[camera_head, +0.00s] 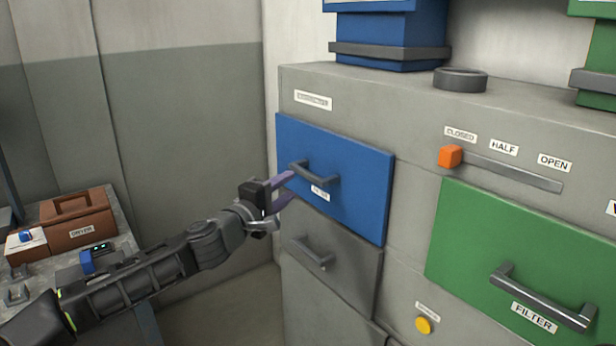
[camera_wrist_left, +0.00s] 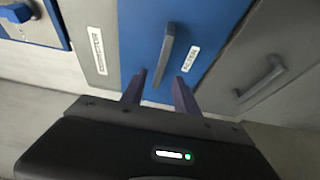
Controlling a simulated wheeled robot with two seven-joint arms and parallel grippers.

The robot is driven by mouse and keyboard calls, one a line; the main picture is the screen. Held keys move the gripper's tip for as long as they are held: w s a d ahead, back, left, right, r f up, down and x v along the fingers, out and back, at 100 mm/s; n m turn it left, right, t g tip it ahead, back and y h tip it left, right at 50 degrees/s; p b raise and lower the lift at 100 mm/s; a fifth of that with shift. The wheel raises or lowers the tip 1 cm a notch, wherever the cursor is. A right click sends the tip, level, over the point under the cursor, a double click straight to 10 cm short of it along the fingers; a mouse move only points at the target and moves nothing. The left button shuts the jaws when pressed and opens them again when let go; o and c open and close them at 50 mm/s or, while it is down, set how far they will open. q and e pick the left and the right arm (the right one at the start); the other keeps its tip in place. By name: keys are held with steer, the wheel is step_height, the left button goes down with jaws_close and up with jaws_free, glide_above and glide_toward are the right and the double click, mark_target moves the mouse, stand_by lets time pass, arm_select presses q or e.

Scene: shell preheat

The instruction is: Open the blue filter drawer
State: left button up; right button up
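The blue filter drawer (camera_head: 362,193) is a blue front panel with a grey bar handle (camera_head: 315,173) and a small white label below it. The panel looks shut against the grey cabinet. My left gripper (camera_head: 284,190) is at the left part of the drawer front, close to the handle, with its two purple fingers apart and nothing between them. In the left wrist view, the blue front (camera_wrist_left: 140,45) and its handle (camera_wrist_left: 167,54) lie ahead of the spread fingers (camera_wrist_left: 159,92). The handle appears beyond the fingertips; contact cannot be told. My right gripper is not in view.
A grey drawer with a handle (camera_head: 308,254) lies below the blue one. To the right are a green filter drawer (camera_head: 520,262), an orange slider knob (camera_head: 450,156) and a yellow button (camera_head: 424,325). A brown box (camera_head: 78,222) stands on a side table at left.

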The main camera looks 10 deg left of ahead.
mark_target(305, 176)
arm_select(q)
steer(key=p+x, duration=0.1)
steer(key=x, duration=0.7)
steer(key=shift+f+p, duration=0.15)
steer(key=shift+p, duration=0.25)
steer(key=shift+c, duration=0.6)
jaws_close()
stand_by(0.6)
